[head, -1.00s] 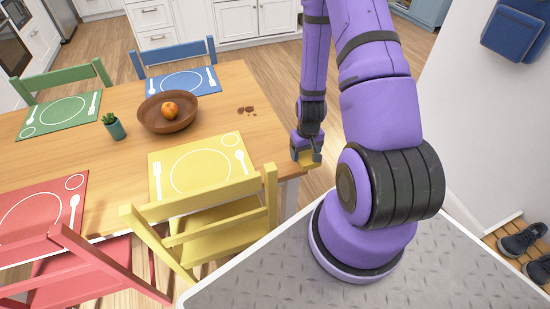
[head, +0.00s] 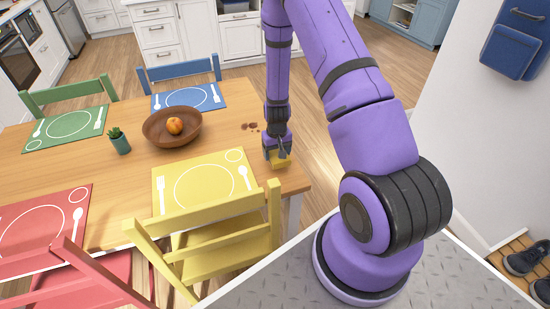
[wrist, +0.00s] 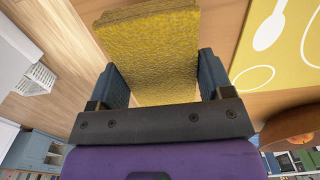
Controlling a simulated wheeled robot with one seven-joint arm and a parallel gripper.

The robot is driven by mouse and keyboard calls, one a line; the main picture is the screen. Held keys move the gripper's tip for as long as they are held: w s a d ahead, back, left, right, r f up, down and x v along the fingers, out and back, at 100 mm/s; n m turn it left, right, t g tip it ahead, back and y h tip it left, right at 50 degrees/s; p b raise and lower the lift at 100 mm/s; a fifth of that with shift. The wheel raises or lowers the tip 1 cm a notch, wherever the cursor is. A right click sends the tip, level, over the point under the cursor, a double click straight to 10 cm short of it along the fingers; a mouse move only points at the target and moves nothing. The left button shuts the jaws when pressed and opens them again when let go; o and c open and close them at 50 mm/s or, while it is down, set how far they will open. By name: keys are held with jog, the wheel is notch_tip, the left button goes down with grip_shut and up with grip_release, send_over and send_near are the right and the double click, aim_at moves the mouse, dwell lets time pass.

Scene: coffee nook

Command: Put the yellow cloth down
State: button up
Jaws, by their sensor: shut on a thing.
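The yellow cloth (wrist: 150,50) is a thick, textured folded piece between my gripper's two fingers in the wrist view. In the head view the cloth (head: 281,162) shows as a small yellow patch under my gripper (head: 279,150). My gripper, also in the wrist view (wrist: 165,75), is shut on the cloth and points down at the right end of the wooden table (head: 215,137). I cannot tell whether the cloth touches the tabletop.
A wooden bowl (head: 155,130) holding an orange fruit and a small potted plant (head: 119,142) stand farther left.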

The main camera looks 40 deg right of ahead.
aim_at(275, 158)
jog(key=shift+w+a, duration=0.1)
jog(key=shift+w, duration=0.2)
jog(key=shift+w+f, duration=0.15)
jog(key=shift+f, duration=1.65)
jog(key=shift+f, duration=0.1)
jog(key=o, duration=1)
jog(key=shift+c, duration=0.2)
